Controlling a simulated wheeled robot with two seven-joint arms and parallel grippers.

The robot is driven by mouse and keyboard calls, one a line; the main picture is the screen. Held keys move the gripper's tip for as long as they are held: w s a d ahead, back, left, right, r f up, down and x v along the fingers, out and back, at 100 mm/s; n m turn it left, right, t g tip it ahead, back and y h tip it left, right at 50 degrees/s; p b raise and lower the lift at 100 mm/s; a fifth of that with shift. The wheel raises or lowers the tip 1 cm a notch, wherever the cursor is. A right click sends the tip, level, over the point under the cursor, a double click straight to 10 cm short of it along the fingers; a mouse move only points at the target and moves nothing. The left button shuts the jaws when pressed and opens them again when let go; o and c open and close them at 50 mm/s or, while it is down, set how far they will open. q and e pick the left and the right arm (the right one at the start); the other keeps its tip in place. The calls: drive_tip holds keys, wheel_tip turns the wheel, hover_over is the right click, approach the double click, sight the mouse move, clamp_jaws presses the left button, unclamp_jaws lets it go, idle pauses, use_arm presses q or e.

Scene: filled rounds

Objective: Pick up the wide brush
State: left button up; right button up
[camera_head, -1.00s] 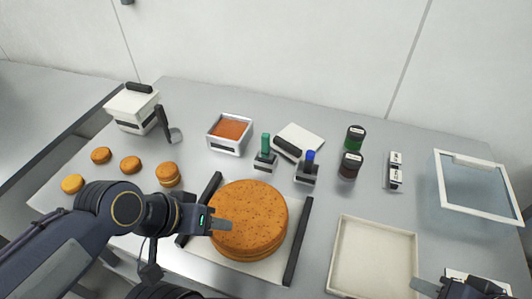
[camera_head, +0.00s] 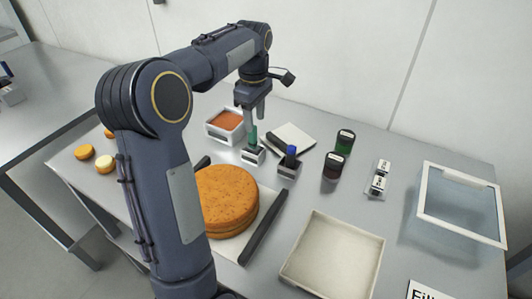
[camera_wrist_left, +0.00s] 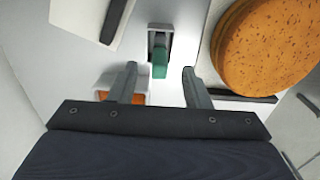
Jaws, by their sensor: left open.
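A green-handled tool (camera_head: 253,135) stands upright in a small grey holder (camera_head: 252,155). A blue-handled tool (camera_head: 291,153) stands in a like holder to its right. The bristles are hidden, so I cannot tell by sight which is the wide brush. My left gripper (camera_head: 251,116) points down, open and empty, just above the green handle. In the left wrist view the green handle (camera_wrist_left: 160,70) shows between the two spread fingers, apart from both. My right gripper is not in view.
A tub of orange filling (camera_head: 225,124) stands behind left, and a white pad (camera_head: 298,136) behind right. A round cake (camera_head: 226,198) lies in front. Jars (camera_head: 333,167), an empty tray (camera_head: 335,262) and a white-framed clear box (camera_head: 460,214) stand to the right.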

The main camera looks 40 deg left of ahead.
sight(254, 148)
use_arm(q)
drive_tip(key=f, duration=0.7)
drive_tip(key=shift+a+f, duration=0.2)
drive_tip(key=shift+a, duration=0.05)
clamp_jaws()
